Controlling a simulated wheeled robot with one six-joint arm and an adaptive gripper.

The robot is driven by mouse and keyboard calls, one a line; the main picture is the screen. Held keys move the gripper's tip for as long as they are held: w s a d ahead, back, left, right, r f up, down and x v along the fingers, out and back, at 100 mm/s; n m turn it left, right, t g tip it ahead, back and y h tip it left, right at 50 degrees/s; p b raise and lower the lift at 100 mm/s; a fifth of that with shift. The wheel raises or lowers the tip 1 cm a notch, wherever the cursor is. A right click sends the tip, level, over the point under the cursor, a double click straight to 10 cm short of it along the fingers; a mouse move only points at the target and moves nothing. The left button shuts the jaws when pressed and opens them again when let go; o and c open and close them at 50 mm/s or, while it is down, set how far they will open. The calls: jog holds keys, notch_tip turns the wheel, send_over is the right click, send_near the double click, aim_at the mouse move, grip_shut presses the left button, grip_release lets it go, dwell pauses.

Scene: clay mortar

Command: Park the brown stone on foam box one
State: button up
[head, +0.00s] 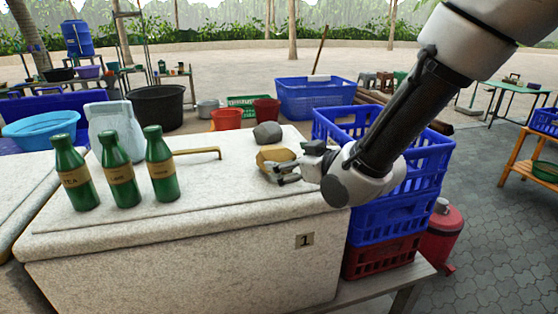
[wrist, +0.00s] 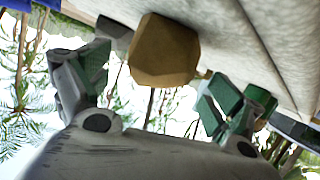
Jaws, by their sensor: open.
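The brown stone (head: 275,156) appears to rest on the lid of the white speckled foam box (head: 170,270), which bears a "1" label. It also shows in the wrist view (wrist: 165,50), ahead of and between my finger pads. My gripper (head: 279,171) is open, low at the stone's near right side, with a finger partly in front of it. In the wrist view my gripper (wrist: 155,82) has gaps between both fingers and the stone. The stone's underside is hidden, and I cannot tell whether a finger touches it.
A grey stone (head: 267,132) lies just behind the brown one. Stacked blue crates (head: 425,165) stand close on the right. The lid's middle front is clear.

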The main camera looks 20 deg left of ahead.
jog(key=v, duration=0.6)
jog(key=shift+d, duration=0.1)
jog(key=w+d+r+m+h, duration=0.1)
jog(key=w+d+m+h, duration=0.15)
jog(key=d, duration=0.45)
jog(key=w+d+r+m+h, duration=0.1)
jog(key=w+d+r, duration=0.15)
jog(key=d, duration=0.35)
jog(key=s+d+m+h, duration=0.2)
jog(key=d+m+h, duration=0.2)
jog(key=d, duration=1.3)
jog(key=s+d+r+m+g+h, duration=0.2)
jog(key=s+d+m+g+h, duration=0.2)
jog(key=s+d, duration=1.2)
jog(key=shift+s+d+m, duration=0.35)
jog(key=shift+s+m, duration=0.2)
jog(key=shift+s, duration=0.3)
